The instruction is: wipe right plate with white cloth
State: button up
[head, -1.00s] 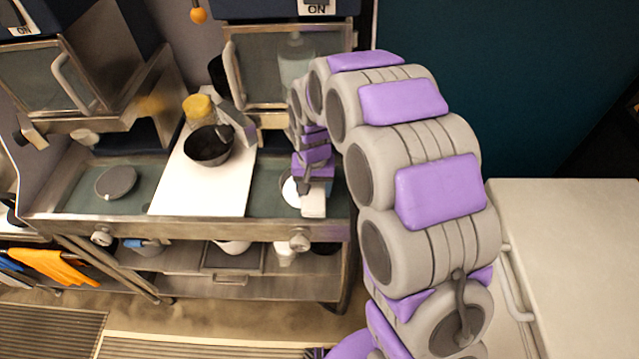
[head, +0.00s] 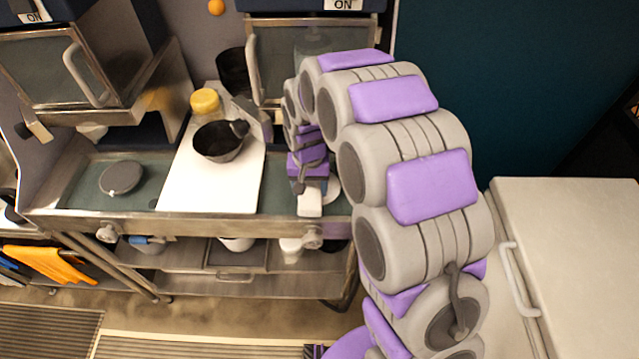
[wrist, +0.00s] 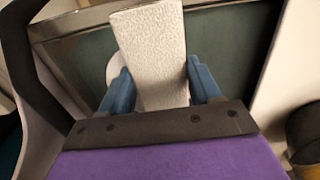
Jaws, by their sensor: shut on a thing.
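The white cloth (wrist: 152,50) is a pale, textured block between the blue fingers of my gripper (wrist: 158,88), which is shut on it. In the head view the cloth (head: 309,204) hangs below my gripper (head: 309,188), over the right end of the counter. The right plate (head: 334,189) is white and mostly hidden behind my gripper and the cloth. Its edge also shows left of the cloth in the wrist view (wrist: 113,69). The cloth overlaps the plate in view; I cannot tell whether they touch. A dark grey plate (head: 120,177) lies at the counter's left.
A white board (head: 205,190) lies mid-counter with a black pan (head: 218,141) and a yellow-lidded jar (head: 205,103) at its back. The counter's metal front rim (head: 180,222) runs below. A white cabinet (head: 570,240) stands at the right.

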jog(key=shift+a, duration=0.3)
jog(key=d, duration=0.3)
jog(key=w+d, duration=0.1)
jog(key=shift+w+d+r, duration=0.1)
jog(key=shift+d+r, duration=0.05)
jog(key=shift+r, duration=0.1)
jog(key=shift+w+d+p, duration=0.25)
jog(key=shift+w+p, duration=0.05)
jog(key=shift+w+a, duration=0.15)
jog(key=shift+w, duration=0.1)
jog(key=shift+w+a+r, duration=0.1)
jog(key=shift+w+a, duration=0.1)
jog(key=shift+a, duration=1.15)
jog(key=shift+d, duration=0.1)
jog(key=shift+w+d, duration=0.15)
jog(key=shift+s, duration=0.25)
